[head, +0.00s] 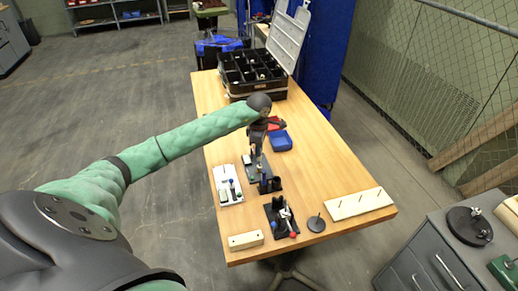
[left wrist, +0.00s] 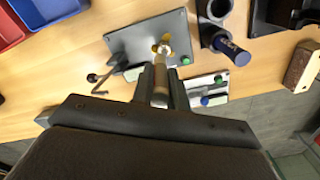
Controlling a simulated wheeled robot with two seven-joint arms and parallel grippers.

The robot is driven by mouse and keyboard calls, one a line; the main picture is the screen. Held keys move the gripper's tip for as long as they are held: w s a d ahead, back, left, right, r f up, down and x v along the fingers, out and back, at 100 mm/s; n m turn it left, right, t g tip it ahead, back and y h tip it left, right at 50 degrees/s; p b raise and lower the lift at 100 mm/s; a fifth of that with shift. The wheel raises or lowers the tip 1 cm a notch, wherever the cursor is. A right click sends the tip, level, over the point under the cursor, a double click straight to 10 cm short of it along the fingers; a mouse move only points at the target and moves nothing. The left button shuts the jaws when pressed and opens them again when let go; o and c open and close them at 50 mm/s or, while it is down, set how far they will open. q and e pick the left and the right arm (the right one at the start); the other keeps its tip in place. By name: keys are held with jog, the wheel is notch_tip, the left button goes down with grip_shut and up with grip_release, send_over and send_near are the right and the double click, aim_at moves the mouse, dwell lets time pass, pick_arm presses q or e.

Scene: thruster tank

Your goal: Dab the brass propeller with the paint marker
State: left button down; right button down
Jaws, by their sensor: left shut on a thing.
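The brass propeller (left wrist: 163,47) is small and gold-coloured and stands on a grey plate (left wrist: 128,42) in the left wrist view. The plate also shows in the head view (head: 262,176), where I cannot make out the propeller. My left gripper (left wrist: 159,82) points at the plate and is shut on a slim, pale and brown cylinder, seemingly the paint marker (left wrist: 160,88). The marker's far end appears close to the propeller; I cannot tell whether they touch. In the head view my left gripper (head: 257,148) is over the plate. My right gripper is not in view.
A black holder (left wrist: 209,30) with a dark blue cylinder (left wrist: 230,47) stands beside the plate. A white board (head: 228,187) with coloured knobs, a blue tray (head: 281,141), a black stand (head: 280,216) and a pinned pale block (head: 358,203) are nearby. A black compartment case (head: 250,72) stands behind.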

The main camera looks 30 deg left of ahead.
pick_arm(q)
jog(key=shift+f+b, duration=0.6)
jog(key=shift+b, duration=0.55)
dwell(3.8)
jog(key=shift+r, duration=0.8)
jog(key=shift+r+p, duration=0.6)
jog(key=shift+r, duration=1.2)
